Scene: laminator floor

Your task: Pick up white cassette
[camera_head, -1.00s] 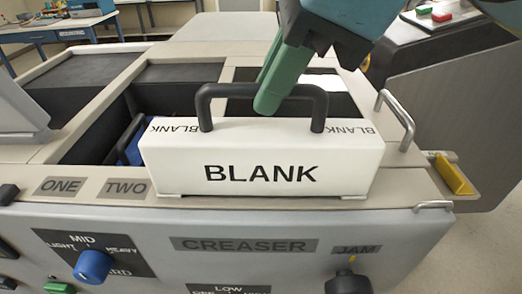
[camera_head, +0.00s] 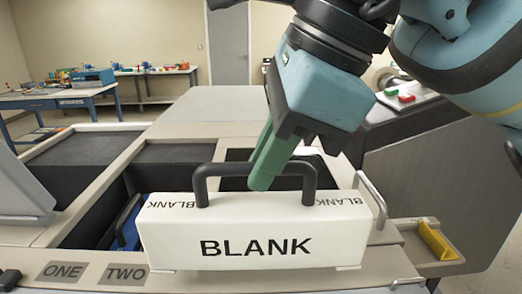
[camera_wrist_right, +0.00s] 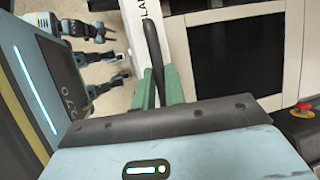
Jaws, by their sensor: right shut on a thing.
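The white cassette (camera_head: 250,239) marked BLANK sits upright at the front of the machine top. Its black arched handle (camera_head: 207,180) stands on top. I cannot tell whether its underside is clear of the machine. My right gripper (camera_head: 267,172) comes down from above with green fingers shut on the handle. In the right wrist view the fingers (camera_wrist_right: 158,88) lie on both sides of the handle (camera_wrist_right: 153,45), and part of the white cassette (camera_wrist_right: 136,25) shows beside it. My left gripper does not show in the head view.
Dark open bays (camera_head: 85,187) lie behind and left of the cassette, one with a blue item (camera_head: 128,222) inside. A metal grab handle (camera_head: 371,200) stands close at its right, then a tray with a yellow piece (camera_head: 437,240). Labels ONE (camera_head: 62,272) and TWO (camera_head: 125,273) mark the front edge.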

